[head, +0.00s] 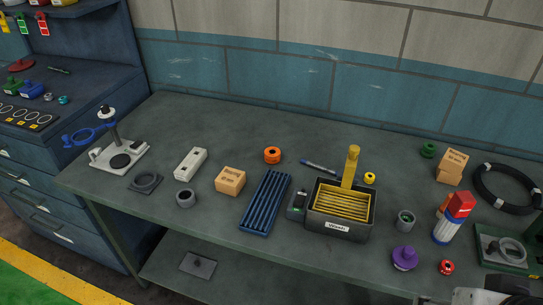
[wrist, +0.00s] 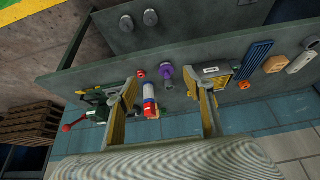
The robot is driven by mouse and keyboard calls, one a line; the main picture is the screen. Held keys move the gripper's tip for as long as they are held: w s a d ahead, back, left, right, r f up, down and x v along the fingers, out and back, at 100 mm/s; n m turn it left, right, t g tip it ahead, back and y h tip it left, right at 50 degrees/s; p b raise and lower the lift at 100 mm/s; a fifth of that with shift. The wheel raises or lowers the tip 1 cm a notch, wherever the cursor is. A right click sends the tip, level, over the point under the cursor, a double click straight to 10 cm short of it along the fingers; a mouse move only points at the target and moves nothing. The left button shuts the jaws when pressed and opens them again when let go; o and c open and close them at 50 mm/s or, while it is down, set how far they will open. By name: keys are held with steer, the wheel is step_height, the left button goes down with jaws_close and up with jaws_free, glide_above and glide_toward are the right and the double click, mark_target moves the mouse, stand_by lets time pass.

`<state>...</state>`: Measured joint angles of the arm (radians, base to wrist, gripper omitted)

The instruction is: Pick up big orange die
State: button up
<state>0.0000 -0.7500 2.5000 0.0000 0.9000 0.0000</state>
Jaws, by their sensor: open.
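The big orange die (head: 272,155) looks like a short round orange piece with a dark centre. It lies on the workbench near the back, behind the blue slotted tray, and nothing touches it. In the wrist view an orange piece (wrist: 244,86) beside the black box appears to be the same die. My gripper (wrist: 164,88) is open and empty, its two yellow-faced fingers wide apart above the bench. The die is off to the right of the fingers in that view. In the head view the fingers do not show.
A blue slotted tray (head: 266,203) and a cardboard box (head: 231,180) lie near the die. A black box (head: 340,224) with yellow slats and a tall yellow post stands to the right. A red, white and blue bottle (head: 451,219) stands farther right. The wall bounds the bench behind.

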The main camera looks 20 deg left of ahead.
steer(key=shift+o, duration=0.4)
steer(key=shift+w, duration=0.1)
steer(key=w+r+n+h, duration=0.1)
steer(key=w+r+n, duration=0.15)
steer(key=w, duration=0.45)
steer(key=w+a+r+n+t+h, duration=0.1)
steer(key=w+n, duration=0.3)
steer(key=w, duration=0.3)
steer(key=w+r+n+h, duration=0.1)
steer(key=w+r+n, duration=0.1)
steer(key=w+n, duration=0.35)
steer(key=w+a+n+t, duration=0.1)
steer(key=w+a+n, duration=0.3)
steer(key=w, duration=0.6)
steer(key=n+t+y, duration=0.1)
steer(key=n+t, duration=0.3)
steer(key=n, duration=1.1)
glide_above(268, 155)
steer(key=s+d, duration=0.3)
steer(key=d, duration=0.6)
step_height(268, 155, down, 16)
steer(key=a+f+n, duration=0.1)
steer(key=a+f, duration=0.2)
steer(key=s+a+f+n+y, duration=0.1)
steer(key=a+f+n, duration=0.1)
steer(key=a+f, duration=0.1)
steer(key=s+a+f+n+t+y, duration=0.1)
steer(key=a+f+n, duration=0.1)
steer(key=a+f, duration=0.1)
